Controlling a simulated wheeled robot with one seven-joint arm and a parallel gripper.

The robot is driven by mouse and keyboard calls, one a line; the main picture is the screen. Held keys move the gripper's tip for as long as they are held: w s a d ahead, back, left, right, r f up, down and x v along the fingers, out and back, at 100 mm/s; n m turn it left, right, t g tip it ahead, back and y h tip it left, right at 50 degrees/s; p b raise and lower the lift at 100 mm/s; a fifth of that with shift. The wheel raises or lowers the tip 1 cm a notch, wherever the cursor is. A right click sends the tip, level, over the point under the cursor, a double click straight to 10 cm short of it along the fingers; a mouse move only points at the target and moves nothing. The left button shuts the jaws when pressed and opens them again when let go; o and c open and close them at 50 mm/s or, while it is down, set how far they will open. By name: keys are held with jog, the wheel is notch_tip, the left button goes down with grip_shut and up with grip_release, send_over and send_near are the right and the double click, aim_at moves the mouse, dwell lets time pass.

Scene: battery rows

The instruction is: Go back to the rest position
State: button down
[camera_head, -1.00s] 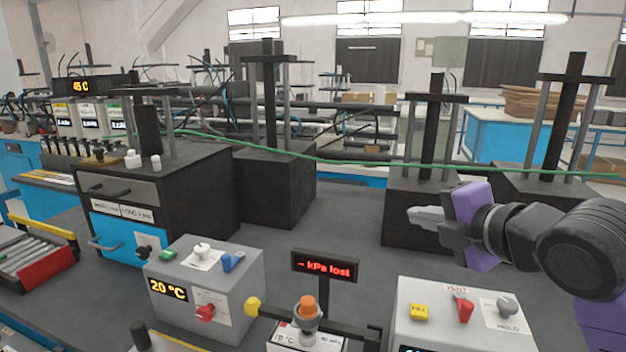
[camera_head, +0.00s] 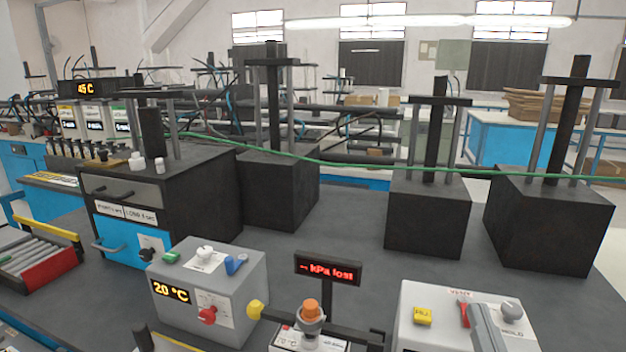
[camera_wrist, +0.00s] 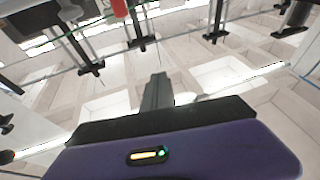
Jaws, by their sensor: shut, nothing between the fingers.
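My gripper (camera_wrist: 157,92) shows in the wrist view as a grey finger pair pressed together, with nothing between the fingertips. Its purple body with a small lit indicator fills the bottom of that view. In the head view, a grey finger of my gripper (camera_head: 487,328) pokes in at the bottom right edge, in front of the grey box with the VENT and HOLD labels (camera_head: 412,340). The rest of my arm is out of the head view.
A grey box reading 20 °C (camera_head: 250,290) stands at lower left centre. Black press blocks (camera_head: 428,220) stand behind, with a green cable (camera_head: 400,168) strung across. Dark bench top (camera_head: 350,235) is bare in the middle.

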jog(key=s+a+f+g, duration=0.1)
jog(key=s+f+g, duration=0.1)
jog(key=s+f, duration=0.4)
jog(key=s+f+g+y, duration=0.1)
jog(key=s+f, duration=0.6)
jog(key=s, duration=0.8)
jog(key=s+a+f+g, duration=0.1)
jog(key=s+f+g, duration=0.3)
jog(key=s, duration=0.7)
notch_tip(320, 180, down, 2)
jog(key=shift+a+f+y, duration=0.15)
jog(key=shift+a+y, duration=0.15)
jog(key=shift+y, duration=0.1)
dwell(0.4)
